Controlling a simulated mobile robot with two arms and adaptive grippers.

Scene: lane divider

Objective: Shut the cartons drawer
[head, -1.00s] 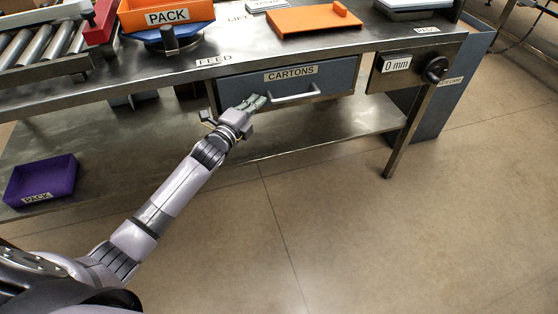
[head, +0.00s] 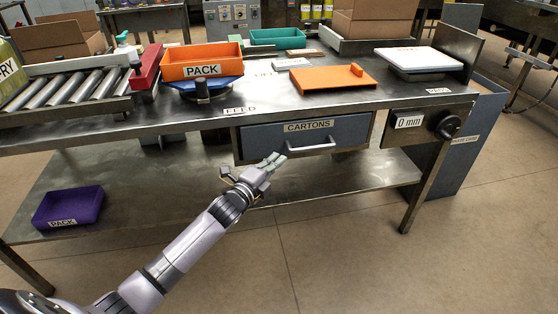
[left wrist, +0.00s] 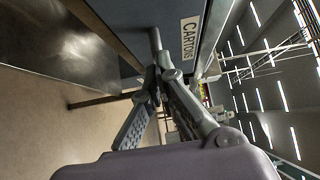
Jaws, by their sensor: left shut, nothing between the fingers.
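The cartons drawer (head: 350,131) is a blue-grey front with a CARTONS label and a pale bar handle (head: 311,147), set under the bench top. Its front looks about level with its housing; I cannot tell whether a small gap remains. In the left wrist view the drawer front (left wrist: 125,14) and its label show above the fingers. My left gripper (head: 280,160) is shut and empty, in front of the drawer's lower edge, left of and below the handle. It seems apart from the front. It also shows in the left wrist view (left wrist: 163,72). My right gripper is not in view.
The bench top holds an orange PACK bin (head: 203,65), an orange board (head: 333,80), a white-topped scale (head: 418,59) and rollers (head: 75,92). A dial box (head: 425,123) hangs right of the drawer. A purple bin (head: 68,208) sits on the lower shelf. The front floor is clear.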

